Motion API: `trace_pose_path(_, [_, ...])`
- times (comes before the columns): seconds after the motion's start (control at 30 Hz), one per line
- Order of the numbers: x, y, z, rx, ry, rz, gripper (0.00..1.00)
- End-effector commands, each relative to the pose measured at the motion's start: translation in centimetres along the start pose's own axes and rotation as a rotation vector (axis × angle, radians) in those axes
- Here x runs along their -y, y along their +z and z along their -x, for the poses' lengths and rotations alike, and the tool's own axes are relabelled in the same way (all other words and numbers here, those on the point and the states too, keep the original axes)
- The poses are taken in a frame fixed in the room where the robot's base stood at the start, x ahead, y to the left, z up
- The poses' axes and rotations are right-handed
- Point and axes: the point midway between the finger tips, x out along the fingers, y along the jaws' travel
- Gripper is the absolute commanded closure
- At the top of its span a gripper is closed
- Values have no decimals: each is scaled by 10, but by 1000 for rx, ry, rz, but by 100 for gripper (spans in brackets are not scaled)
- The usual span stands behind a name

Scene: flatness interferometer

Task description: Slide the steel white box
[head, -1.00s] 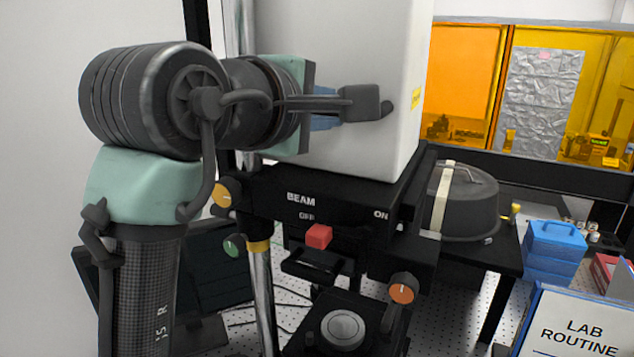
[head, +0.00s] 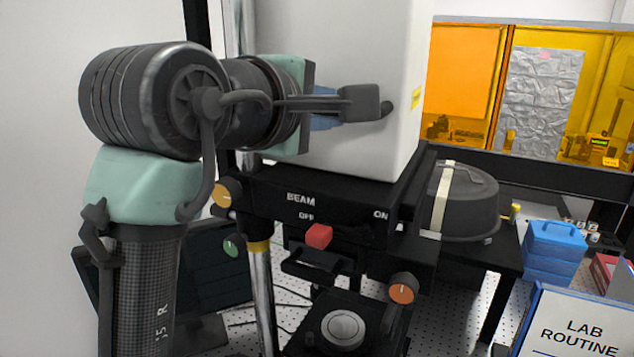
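The white box (head: 355,45) is the tall pale housing on top of the black instrument body (head: 345,195). A yellow label sits on its right side. My gripper (head: 330,122) is in front of the white box's lower front face. Only a bit of its blue part shows, behind a dark bracket. Its fingertips are hidden, so I cannot tell whether it touches the box or is open or shut. A red slider knob (head: 319,236) sits below the BEAM lettering, nearer OFF than ON.
An orange knob (head: 401,288) and a round stage (head: 342,328) are lower on the instrument. A dark lidded pot (head: 462,200) stands on a black table to the right. Blue boxes (head: 553,250) and a LAB ROUTINE sign (head: 578,325) are at the right.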

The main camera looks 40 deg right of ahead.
Motion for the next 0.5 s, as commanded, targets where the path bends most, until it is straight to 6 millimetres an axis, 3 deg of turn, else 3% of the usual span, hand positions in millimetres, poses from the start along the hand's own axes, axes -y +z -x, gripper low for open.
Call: trace_pose_path(0.5, [-21, 0, 5, -1, 8, -1, 100])
